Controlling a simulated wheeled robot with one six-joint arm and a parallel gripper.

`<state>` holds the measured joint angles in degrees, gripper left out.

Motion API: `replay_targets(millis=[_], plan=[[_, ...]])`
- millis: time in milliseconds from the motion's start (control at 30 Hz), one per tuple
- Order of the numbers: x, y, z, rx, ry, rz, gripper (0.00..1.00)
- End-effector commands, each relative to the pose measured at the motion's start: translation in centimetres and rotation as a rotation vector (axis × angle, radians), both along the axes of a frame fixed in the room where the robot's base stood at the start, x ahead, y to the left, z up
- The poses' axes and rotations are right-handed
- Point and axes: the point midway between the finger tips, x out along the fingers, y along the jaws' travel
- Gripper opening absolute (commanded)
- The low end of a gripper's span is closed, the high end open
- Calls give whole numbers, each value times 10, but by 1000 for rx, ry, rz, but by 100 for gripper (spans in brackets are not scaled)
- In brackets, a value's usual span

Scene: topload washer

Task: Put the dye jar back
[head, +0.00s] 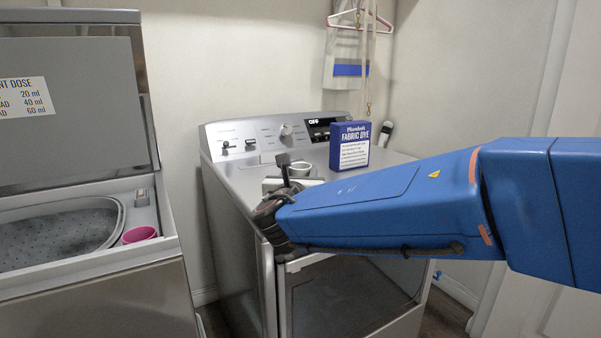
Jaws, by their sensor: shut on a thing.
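A small grey-white jar (301,169), which I take for the dye jar, shows at my gripper (286,179) above the front part of the dryer's top. My gripper is shut on it; my wrist and arm hide much of the jaws and the jar's lower part. I cannot tell whether the jar touches the dryer top. A blue and white box labelled fabric dye (349,147) stands upright on the dryer top (238,177), behind and right of my gripper.
An open topload washer (90,275) with raised lid stands at left, a pink cup (139,234) on its rim. A control panel (270,136) runs along the dryer's back. A hanger with a bag (347,60) hangs on the wall. The dryer top's left part is clear.

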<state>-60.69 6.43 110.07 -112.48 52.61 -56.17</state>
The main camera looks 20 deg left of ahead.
Motion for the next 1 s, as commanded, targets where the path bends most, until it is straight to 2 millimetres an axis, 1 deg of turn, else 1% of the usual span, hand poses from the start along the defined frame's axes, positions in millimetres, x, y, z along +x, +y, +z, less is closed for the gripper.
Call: replay_targets(millis=[200,233,267,300,567,667,767,867,1000], plan=[[0,0,-4,0,0,0,19],[0,0,-3,0,0,0,49],[0,0,-3,0,0,0,57],[0,0,-3,0,0,0,61],[0,0,-3,0,0,0,61],[0,0,1,0,0,0,61],[-11,-2,0,-1,0,2,61],[-26,-5,0,-1,0,4,61],[-53,-12,0,0,0,4,61]])
